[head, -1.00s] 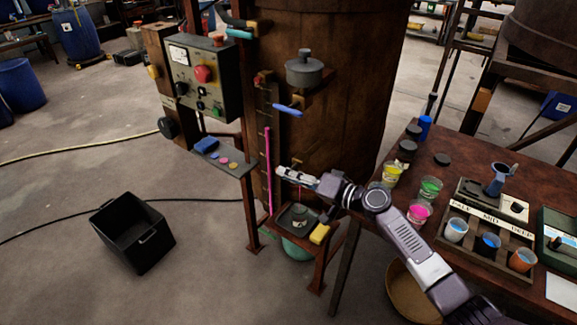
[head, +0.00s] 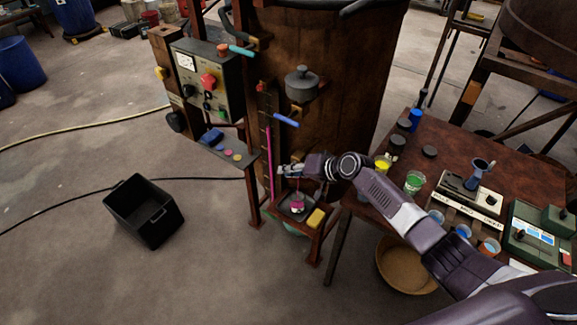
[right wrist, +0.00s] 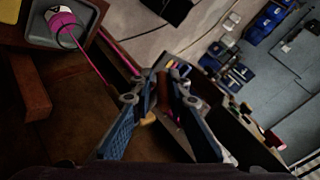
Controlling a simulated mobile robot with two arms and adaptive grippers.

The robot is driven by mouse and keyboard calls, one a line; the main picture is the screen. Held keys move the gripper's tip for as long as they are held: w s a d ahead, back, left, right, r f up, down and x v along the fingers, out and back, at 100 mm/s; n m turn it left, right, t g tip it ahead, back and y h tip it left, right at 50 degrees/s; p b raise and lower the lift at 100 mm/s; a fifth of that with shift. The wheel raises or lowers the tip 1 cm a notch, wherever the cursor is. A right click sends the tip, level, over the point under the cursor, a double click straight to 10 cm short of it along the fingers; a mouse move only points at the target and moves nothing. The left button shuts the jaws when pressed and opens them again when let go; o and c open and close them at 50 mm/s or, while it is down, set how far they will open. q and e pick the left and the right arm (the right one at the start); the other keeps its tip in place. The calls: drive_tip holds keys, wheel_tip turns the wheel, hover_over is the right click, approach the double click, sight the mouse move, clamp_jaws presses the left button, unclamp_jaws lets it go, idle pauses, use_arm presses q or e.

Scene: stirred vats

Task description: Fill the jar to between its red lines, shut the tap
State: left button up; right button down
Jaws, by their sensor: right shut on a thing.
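The jar (head: 297,202) stands in a dark tray (head: 286,211) on the low shelf of the vat's frame, with pink in it. In the right wrist view the jar (right wrist: 64,19) shows pink with a pale patch, at upper left. Its red lines and exact level are too small to read. My right gripper (head: 284,171) is at the vat's front, above the jar. In the right wrist view its fingers (right wrist: 165,82) are closed around a small part at the tap, mostly hidden by them. A thin pink line runs from near the jar towards the fingers. My left gripper is out of view.
The brown vat (head: 335,105) carries a blue-handled lever (head: 286,121) and a pink sight tube (head: 269,160). A yellow sponge (head: 316,218) lies beside the tray. A table (head: 470,150) with cups stands right; a black bin (head: 145,212) stands on open floor left.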

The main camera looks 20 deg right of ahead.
drive_tip(key=shift+w+r, duration=0.2)
drive_tip(key=shift+r, duration=0.1)
drive_tip(key=c, duration=1.9)
unclamp_jaws()
drive_tip(key=shift+c, duration=0.2)
drive_tip(key=shift+o, duration=0.2)
drive_tip(key=shift+f, duration=0.1)
drive_tip(key=shift+s, duration=0.15)
drive_tip(key=v, duration=1.1)
drive_tip(key=shift+s+d+r, duration=0.15)
drive_tip(key=shift+d+r, duration=0.05)
drive_tip(key=shift+r, duration=0.2)
